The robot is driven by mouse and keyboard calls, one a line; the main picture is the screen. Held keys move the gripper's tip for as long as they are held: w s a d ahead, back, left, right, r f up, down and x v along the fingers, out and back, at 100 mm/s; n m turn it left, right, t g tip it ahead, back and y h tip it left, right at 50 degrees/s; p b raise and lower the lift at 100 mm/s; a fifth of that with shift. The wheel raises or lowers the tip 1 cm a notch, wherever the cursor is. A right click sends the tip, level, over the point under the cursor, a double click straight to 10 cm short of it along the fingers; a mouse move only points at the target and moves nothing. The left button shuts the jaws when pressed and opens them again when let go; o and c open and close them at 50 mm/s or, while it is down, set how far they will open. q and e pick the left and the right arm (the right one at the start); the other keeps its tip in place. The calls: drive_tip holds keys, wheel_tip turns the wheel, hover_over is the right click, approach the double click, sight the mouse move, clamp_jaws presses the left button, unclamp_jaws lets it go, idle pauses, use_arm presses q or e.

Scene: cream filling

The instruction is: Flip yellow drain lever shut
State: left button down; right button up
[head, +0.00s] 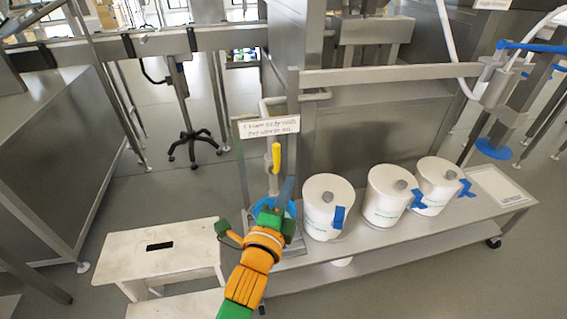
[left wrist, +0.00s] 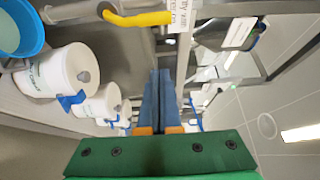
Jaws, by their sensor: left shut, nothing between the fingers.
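The yellow drain lever (head: 276,158) points roughly up and down on a grey pipe in the head view, just below a paper sign. It also shows as a yellow bar (left wrist: 140,18) at the top of the left wrist view. My left gripper (head: 287,188) reaches in from below, with its blue fingers a little below the lever in the head picture. The fingers (left wrist: 159,85) are pressed together with nothing between them, and they look apart from the lever. My right gripper is in neither view.
A blue container (head: 264,205) stands below the pipe, partly hidden by my left gripper. Several white buckets, including the nearest one (head: 317,230), line the metal bench to the right. A white step stool (head: 130,262) stands to the left.

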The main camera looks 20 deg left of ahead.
sight(275, 158)
use_arm(q)
drive_tip(key=shift+w, duration=0.1)
drive_tip(key=w+a, duration=0.4)
drive_tip(key=w, duration=0.4)
drive_tip(key=shift+w, duration=0.2)
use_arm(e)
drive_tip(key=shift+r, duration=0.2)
use_arm(q)
drive_tip(key=shift+d, duration=0.1)
drive_tip(key=shift+s+a+n+t, duration=0.15)
drive_tip(key=shift+a+n+t, duration=0.15)
drive_tip(key=shift+a+n, duration=0.1)
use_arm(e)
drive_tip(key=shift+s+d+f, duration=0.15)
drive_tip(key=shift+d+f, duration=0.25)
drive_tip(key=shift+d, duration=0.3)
